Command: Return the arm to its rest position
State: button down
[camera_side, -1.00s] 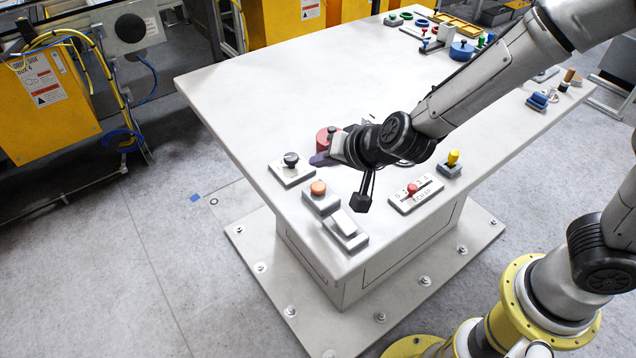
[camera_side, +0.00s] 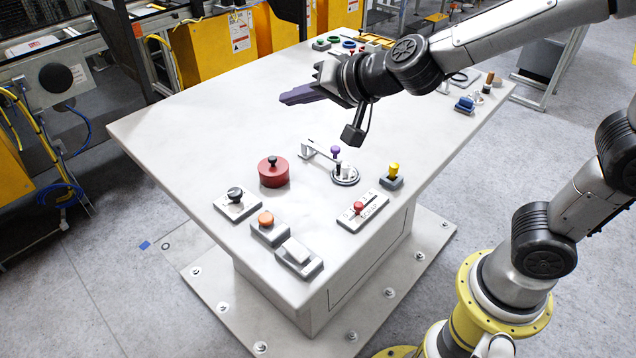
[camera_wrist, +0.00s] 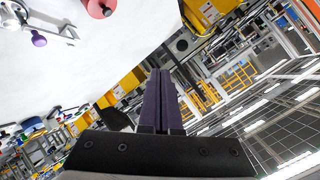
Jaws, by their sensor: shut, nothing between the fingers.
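My gripper (camera_side: 290,98) is raised above the middle of the white table (camera_side: 160,130) in the side view. Its purple fingers are shut with nothing between them and point left, roughly level. In the wrist view the two fingers (camera_wrist: 158,100) lie together and point out toward the yellow cabinets and the room beyond the table. The gripper touches nothing that I can see. My forearm reaches in from the upper right.
Near the table's front stand a red cylinder (camera_side: 273,172), a purple-knobbed lever (camera_side: 336,151), a black-knobbed switch (camera_side: 236,203), an orange button (camera_side: 267,219), a white rocker (camera_side: 298,257), a red slider (camera_side: 360,209) and a yellow-knobbed switch (camera_side: 392,176). The table's left half is clear.

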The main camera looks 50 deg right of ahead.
jog(key=s+d+r+n+y, duration=0.1)
jog(key=s+d+r+n, duration=0.2)
jog(key=s+r, duration=0.25)
jog(key=s+d+f+n+g, duration=0.1)
jog(key=s+d+f+g, duration=0.1)
jog(key=s, duration=0.4)
jog(key=s+d+f+n+g+h, duration=0.1)
jog(key=s+d+f+n+g, duration=0.1)
jog(key=s+f, duration=0.2)
jog(key=s+d+f+n+g+h, duration=0.1)
jog(key=s+d+f+n+g, duration=0.1)
jog(key=s, duration=0.8)
jog(key=shift+d+f+g, duration=0.3)
jog(key=shift+d+f, duration=0.15)
jog(key=shift+f, duration=0.45)
